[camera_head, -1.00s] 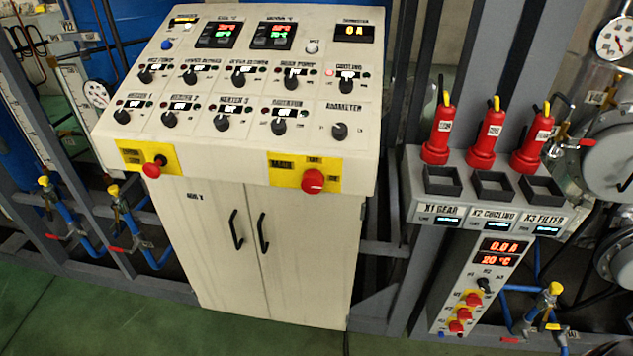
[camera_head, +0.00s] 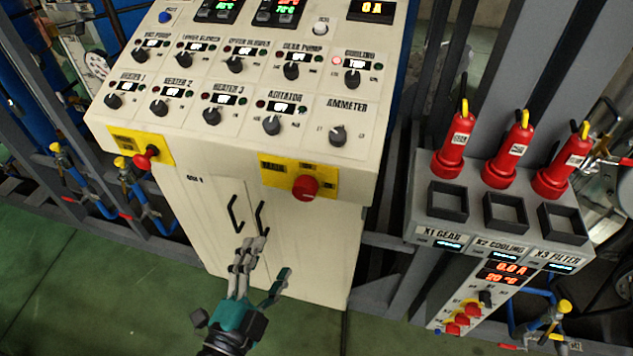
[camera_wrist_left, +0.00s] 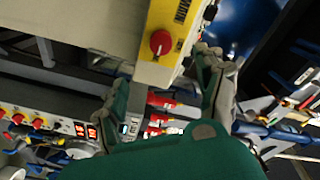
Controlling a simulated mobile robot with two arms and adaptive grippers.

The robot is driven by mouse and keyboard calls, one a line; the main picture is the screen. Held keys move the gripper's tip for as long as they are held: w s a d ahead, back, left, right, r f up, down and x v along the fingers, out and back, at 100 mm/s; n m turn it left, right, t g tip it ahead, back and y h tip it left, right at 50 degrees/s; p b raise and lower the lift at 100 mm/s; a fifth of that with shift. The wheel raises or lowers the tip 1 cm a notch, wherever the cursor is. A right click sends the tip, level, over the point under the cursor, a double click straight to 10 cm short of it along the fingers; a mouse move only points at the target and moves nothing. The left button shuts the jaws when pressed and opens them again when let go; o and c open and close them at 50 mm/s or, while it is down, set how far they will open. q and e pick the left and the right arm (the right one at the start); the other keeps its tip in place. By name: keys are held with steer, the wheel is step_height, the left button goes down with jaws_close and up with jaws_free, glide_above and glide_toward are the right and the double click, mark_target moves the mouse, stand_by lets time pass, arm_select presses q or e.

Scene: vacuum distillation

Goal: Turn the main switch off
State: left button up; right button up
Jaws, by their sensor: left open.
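The main switch (camera_head: 305,187) is a red round knob on a yellow plate (camera_head: 271,172) at the lower right of the cream control panel's front. My left gripper (camera_head: 266,257) is open and empty, in front of the cabinet doors, below and to the left of the knob in the head view. In the left wrist view the red knob (camera_wrist_left: 160,42) shows beyond the two spread fingers of the gripper (camera_wrist_left: 166,78), apart from them. The plate's marking is too blurred to read the knob's setting surely. My right gripper is not in view.
A red emergency-type button (camera_head: 145,160) on another yellow plate sits at the panel's left. Several black knobs (camera_head: 272,125) cover the sloped panel above. Black handles (camera_head: 233,213) stand out from the cabinet doors. A grey box (camera_head: 430,215) with red plugs (camera_head: 453,145) stands at the right.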

arm_select(q)
steer(key=p, duration=0.2)
glide_toward(301, 195)
steer(key=p+x, duration=0.3)
steer(key=x, duration=0.6)
steer(key=shift+w+d+r, duration=0.15)
steer(key=shift+w, duration=0.15)
steer(key=shift+w+d, duration=0.15)
steer(key=shift+w, duration=0.25)
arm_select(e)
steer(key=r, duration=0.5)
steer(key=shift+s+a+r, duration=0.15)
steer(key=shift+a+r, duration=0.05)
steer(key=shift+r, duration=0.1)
arm_select(q)
steer(key=c, duration=1.2)
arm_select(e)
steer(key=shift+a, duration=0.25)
